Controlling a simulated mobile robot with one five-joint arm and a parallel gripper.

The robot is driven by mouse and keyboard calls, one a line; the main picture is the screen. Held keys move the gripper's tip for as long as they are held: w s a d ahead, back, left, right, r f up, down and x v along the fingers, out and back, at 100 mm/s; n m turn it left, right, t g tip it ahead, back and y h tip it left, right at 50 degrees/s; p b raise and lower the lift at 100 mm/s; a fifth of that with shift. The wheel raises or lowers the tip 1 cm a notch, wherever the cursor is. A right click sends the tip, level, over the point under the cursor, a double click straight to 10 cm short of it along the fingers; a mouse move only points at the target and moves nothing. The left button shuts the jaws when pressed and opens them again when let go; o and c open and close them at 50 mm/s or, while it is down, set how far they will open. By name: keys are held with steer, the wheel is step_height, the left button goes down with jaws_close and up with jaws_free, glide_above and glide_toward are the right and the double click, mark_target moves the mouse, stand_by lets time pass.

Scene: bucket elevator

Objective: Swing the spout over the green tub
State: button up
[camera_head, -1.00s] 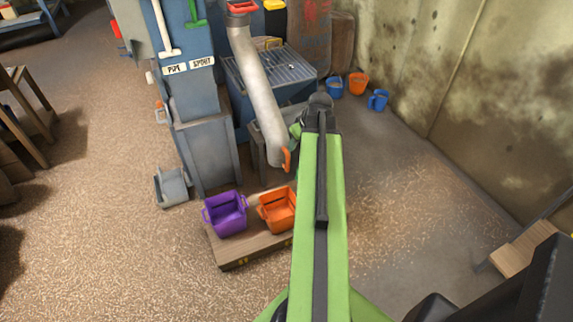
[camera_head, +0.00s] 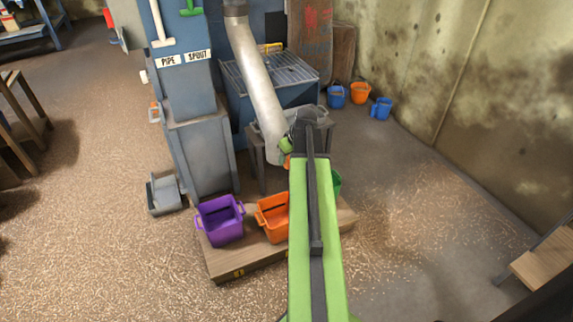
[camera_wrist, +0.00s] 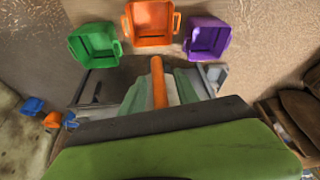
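The spout is a long grey pipe (camera_head: 256,90) slanting down from the machine. In the head view its lower end hangs above and behind the orange tub (camera_head: 272,219). Its orange handle (camera_wrist: 158,85) stands between my gripper's (camera_wrist: 160,88) two greenish fingers in the wrist view, with gaps showing on both sides. My gripper looks open around the handle. The green tub (camera_wrist: 95,43) is the tub at the left of the wrist view; in the head view my arm hides most of it, leaving a green sliver (camera_head: 337,184). The orange tub is between it and the purple tub (camera_head: 220,220).
The tubs stand on a low wooden platform (camera_head: 240,267). A blue cabinet with PIPE and SPOUT labels (camera_head: 197,57) and levers stands behind left. A grey bin (camera_head: 165,194) is on the floor. Small blue and orange buckets (camera_head: 360,93) stand by the wall.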

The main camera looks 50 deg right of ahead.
jaws_close()
stand_by(0.8)
stand_by(0.5)
